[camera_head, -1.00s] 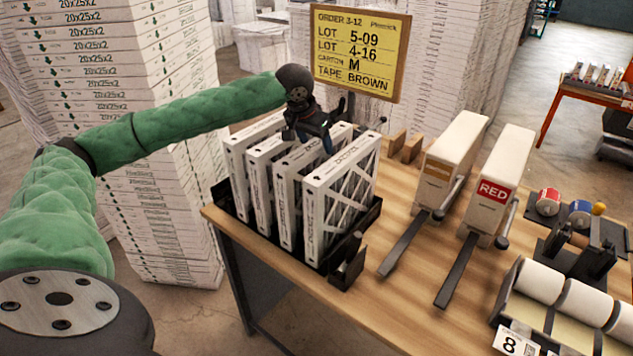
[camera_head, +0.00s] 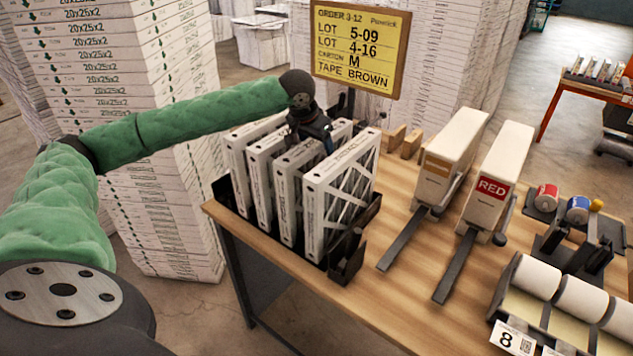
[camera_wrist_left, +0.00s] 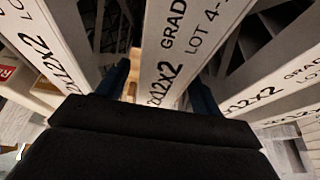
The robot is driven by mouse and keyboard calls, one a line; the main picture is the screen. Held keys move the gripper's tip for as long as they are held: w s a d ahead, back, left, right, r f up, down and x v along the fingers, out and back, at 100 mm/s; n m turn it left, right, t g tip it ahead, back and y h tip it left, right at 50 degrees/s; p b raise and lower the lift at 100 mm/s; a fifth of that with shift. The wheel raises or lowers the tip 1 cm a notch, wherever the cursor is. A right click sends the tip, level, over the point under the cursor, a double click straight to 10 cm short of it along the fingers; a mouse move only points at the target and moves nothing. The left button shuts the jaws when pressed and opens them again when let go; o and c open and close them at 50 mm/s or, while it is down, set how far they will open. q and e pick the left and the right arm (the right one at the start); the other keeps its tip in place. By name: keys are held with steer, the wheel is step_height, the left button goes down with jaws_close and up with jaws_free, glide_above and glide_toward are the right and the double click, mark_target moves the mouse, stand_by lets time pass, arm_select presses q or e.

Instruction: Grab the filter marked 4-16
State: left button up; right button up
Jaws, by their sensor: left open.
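Several white boxed filters stand upright side by side in a black rack on the table. The third filter from the left (camera_head: 286,205) is under my left gripper (camera_head: 318,143), which points down from above. In the left wrist view, the open fingers of the left gripper (camera_wrist_left: 161,85) stand on either side of a white filter edge (camera_wrist_left: 175,45). That edge reads "GRAD" and "LOT 4-", with the rest of the lot number cut off. The fingertips are hidden among the filters in the head view. My right gripper is out of view.
A yellow order sign (camera_head: 358,48) behind the rack lists lots 5-09 and 4-16. Two tall dispensers, one labelled RED (camera_head: 492,188), stand right of the rack (camera_head: 350,262). White rolls (camera_head: 580,305) lie at the front right. Stacked cartons (camera_head: 120,60) rise behind the arm.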

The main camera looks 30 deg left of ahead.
arm_select(q)
steer(key=shift+f, duration=0.1)
stand_by(0.3)
steer(key=c, duration=1.4)
